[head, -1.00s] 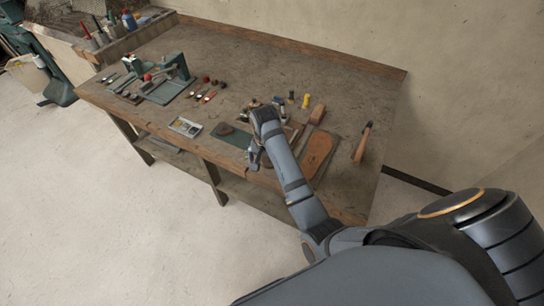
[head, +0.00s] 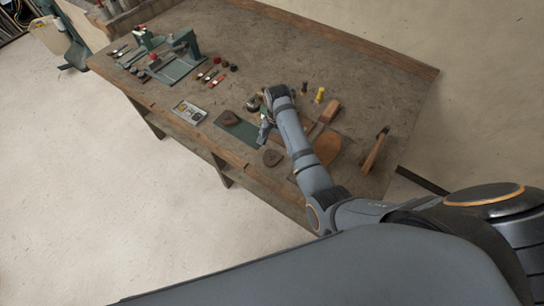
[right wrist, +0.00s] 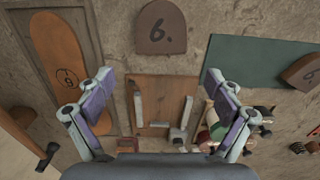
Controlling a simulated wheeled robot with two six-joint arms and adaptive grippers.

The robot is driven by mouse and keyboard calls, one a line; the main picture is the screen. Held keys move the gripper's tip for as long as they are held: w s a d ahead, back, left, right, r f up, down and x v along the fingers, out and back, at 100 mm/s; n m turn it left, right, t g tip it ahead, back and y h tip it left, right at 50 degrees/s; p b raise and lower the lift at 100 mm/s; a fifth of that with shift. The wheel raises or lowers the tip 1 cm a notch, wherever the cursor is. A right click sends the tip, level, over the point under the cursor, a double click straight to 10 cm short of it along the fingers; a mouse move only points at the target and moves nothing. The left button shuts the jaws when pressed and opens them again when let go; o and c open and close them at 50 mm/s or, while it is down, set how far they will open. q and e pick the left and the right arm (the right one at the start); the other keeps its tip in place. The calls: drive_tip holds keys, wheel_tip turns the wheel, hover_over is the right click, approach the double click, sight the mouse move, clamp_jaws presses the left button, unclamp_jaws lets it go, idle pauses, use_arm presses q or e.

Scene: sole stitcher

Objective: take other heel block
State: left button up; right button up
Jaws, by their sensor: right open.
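One heel block (head: 228,118), dark brown and rounded, lies on the green mat (head: 245,131). The other heel block (head: 272,157) lies on bare bench near the front edge. In the right wrist view a block marked "6." (right wrist: 162,27) lies flat beyond my fingertips, centred between them, and the mat's block (right wrist: 303,72) is cut by the right edge. My right gripper (right wrist: 158,79) is open and empty, above the bench; in the head view it (head: 266,132) is beside the mat's right end, partly hidden by my arm. My left gripper is out of view.
A wooden fixture (right wrist: 150,88) with pale bars lies below my open fingers. An orange sole (right wrist: 62,50) lies on a board at left. The back of the bench is clear.

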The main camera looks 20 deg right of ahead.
sight(275, 152)
drive_tip(key=shift+s+a+f+p, duration=0.1)
drive_tip(key=shift+a+f+p, duration=0.05)
drive_tip(key=shift+f+p, duration=0.5)
wheel_tip(275, 152, down, 3)
drive_tip(key=shift+a+r, duration=0.1)
drive_tip(key=shift+a, duration=0.05)
drive_tip(key=shift+f, duration=0.5)
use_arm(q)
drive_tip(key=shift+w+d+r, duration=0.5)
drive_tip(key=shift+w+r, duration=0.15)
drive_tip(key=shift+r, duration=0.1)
use_arm(e)
drive_tip(key=c, duration=1.3)
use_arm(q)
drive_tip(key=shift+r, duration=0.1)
use_arm(e)
drive_tip(key=shift+o, duration=0.2)
